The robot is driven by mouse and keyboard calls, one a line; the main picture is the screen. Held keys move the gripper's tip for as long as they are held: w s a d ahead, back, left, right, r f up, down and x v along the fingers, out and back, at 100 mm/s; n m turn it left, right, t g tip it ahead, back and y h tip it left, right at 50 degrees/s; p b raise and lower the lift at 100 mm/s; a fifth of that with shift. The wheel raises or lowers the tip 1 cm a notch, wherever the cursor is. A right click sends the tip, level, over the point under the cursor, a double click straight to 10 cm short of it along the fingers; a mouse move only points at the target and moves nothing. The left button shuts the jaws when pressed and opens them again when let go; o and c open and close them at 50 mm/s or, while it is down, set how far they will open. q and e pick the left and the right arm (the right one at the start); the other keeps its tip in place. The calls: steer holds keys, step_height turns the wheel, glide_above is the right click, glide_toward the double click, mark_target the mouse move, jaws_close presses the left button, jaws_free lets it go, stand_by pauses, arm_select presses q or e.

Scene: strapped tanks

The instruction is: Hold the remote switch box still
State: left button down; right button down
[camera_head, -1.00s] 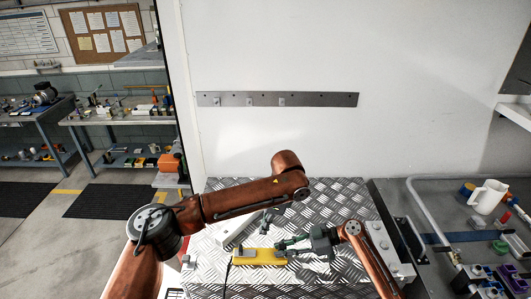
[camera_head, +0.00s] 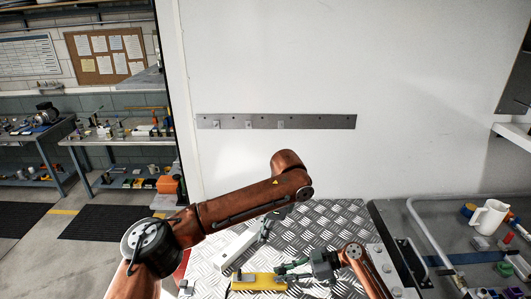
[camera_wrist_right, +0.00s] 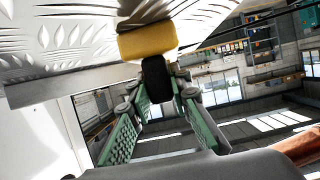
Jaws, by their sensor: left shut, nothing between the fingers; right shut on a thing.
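The remote switch box is a yellow box (camera_head: 258,282) lying low on the diamond-plate surface in the head view. It also shows in the right wrist view as a yellow end with a black part (camera_wrist_right: 147,41). My right gripper (camera_head: 288,270) comes in from the right and is shut on the box, at its right end. In the wrist view its green finger pads (camera_wrist_right: 158,95) close in on the black part. My left gripper (camera_head: 265,233) is shut and empty, above and apart from the box. The arm partly hides its upper part.
A pale bar (camera_head: 235,250) lies on the diamond plate (camera_head: 335,222) beside my left gripper. A metal strip (camera_head: 300,121) with small tabs is on the white wall. At right, a bench holds a white jug (camera_head: 489,217). Bare plate shows behind my right gripper.

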steer(key=c, duration=1.7)
jaws_free()
steer(key=shift+d, duration=0.1)
steer(key=v, duration=1.2)
step_height(320, 180, up, 8)
steer(key=p, duration=0.3)
steer(key=shift+p, duration=0.3)
